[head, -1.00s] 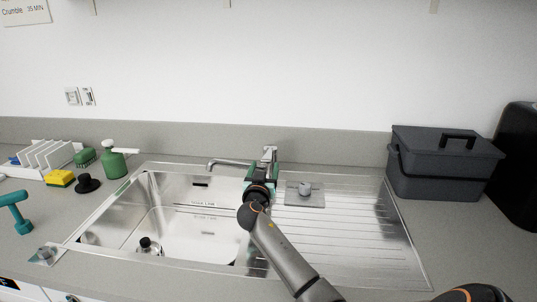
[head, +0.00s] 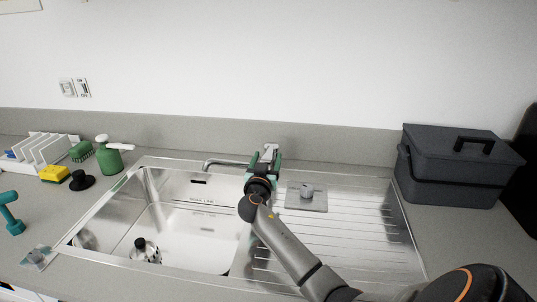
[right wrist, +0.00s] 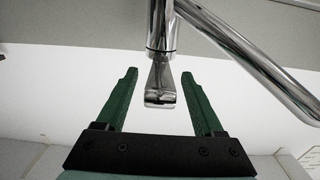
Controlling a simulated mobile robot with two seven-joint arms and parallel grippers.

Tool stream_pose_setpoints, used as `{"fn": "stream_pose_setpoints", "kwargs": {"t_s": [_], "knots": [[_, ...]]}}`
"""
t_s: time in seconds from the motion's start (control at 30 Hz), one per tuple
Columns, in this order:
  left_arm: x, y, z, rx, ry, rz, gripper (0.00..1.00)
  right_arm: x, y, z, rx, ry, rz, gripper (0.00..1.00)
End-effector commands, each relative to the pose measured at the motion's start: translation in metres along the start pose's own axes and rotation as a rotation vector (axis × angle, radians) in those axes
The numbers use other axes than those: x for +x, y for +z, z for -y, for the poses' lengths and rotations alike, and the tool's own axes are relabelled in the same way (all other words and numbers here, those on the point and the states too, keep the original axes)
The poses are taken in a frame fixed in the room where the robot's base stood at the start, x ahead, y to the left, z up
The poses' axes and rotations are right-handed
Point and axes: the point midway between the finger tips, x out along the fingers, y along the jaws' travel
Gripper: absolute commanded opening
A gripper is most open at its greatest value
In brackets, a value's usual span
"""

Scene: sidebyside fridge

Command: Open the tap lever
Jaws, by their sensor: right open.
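The chrome tap (head: 228,163) stands at the back edge of the sink, its spout reaching left over the basin. Its lever (head: 269,149) shows at the top of the tap in the head view. In the right wrist view the lever (right wrist: 160,90) points toward my right gripper (right wrist: 158,88), between its two green fingers. The fingers are apart, on either side of the lever, with a gap visible on both sides. In the head view my right gripper (head: 264,162) is at the tap and partly hides its body. My left gripper is not in view.
The steel sink (head: 195,235) has a drainboard on the right with a grey square plate and knob (head: 306,196). A dark grey box (head: 455,170) stands to the right. A green spray bottle (head: 108,158), yellow sponge (head: 54,173) and dish rack (head: 45,149) stand to the left.

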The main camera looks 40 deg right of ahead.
Motion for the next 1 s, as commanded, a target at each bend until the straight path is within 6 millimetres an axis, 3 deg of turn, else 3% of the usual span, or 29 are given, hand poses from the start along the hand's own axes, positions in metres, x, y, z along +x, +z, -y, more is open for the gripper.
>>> {"fn": "stream_pose_setpoints", "kwargs": {"t_s": [0.47,1.0], "knots": [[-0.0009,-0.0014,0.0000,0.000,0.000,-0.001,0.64,-0.0013,0.0006,0.0004,-0.001,0.001,0.001,0.68],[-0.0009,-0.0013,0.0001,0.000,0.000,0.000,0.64,-0.0011,0.0002,0.0004,0.000,0.000,0.000,0.07]]}}
